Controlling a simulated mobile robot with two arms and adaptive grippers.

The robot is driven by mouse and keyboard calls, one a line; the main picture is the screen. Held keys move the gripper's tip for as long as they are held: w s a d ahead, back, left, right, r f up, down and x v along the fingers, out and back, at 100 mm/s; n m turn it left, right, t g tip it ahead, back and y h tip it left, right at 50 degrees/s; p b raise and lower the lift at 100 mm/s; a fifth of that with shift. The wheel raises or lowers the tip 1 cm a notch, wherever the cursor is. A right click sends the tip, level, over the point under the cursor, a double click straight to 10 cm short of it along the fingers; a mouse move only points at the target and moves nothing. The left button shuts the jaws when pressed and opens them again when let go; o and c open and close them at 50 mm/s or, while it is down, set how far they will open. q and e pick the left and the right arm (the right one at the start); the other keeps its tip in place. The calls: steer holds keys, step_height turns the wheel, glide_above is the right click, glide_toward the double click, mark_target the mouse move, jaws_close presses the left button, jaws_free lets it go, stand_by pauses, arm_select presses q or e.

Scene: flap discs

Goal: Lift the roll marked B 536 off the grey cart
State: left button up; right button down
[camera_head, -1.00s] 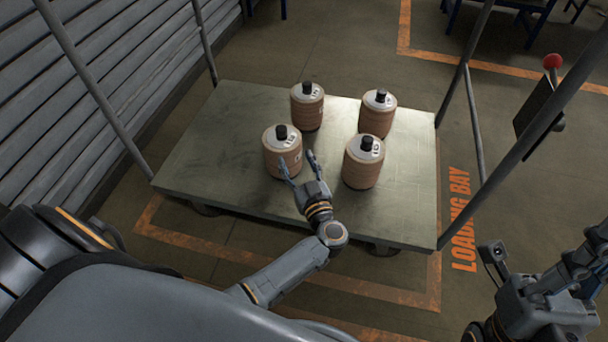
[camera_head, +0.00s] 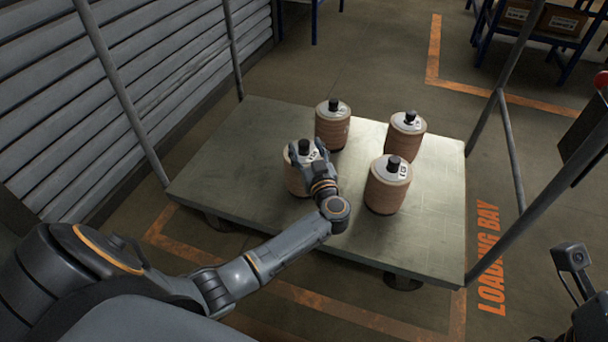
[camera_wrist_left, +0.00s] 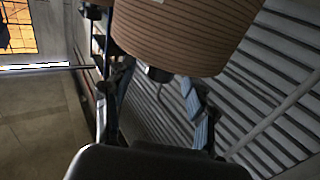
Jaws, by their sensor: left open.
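Several brown ribbed rolls with white tops and black knobs stand upright on the grey cart (camera_head: 230,190): near left (camera_head: 291,180), near right (camera_head: 387,190), far left (camera_head: 332,130) and far right (camera_head: 405,139). Their markings are too small to read, so I cannot tell which is B 536. My left gripper (camera_head: 308,154) is open at the near-left roll, its fingers by the top and partly hiding it. In the left wrist view a brown roll (camera_wrist_left: 185,35) looms large just beyond the open fingers (camera_wrist_left: 150,88). Whether they touch it is unclear. My right gripper's fingers are out of view.
Grey posts (camera_head: 120,85) rise from the cart's corners. A slatted wall (camera_head: 60,100) runs along the left. Blue-framed racks (camera_head: 575,45) with boxes stand at the back right. The cart's left part is bare.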

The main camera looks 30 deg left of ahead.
arm_select(q)
steer(key=shift+b+x, duration=0.4)
steer(key=shift+x, duration=0.75)
jaws_close()
steer(key=shift+r, duration=0.2)
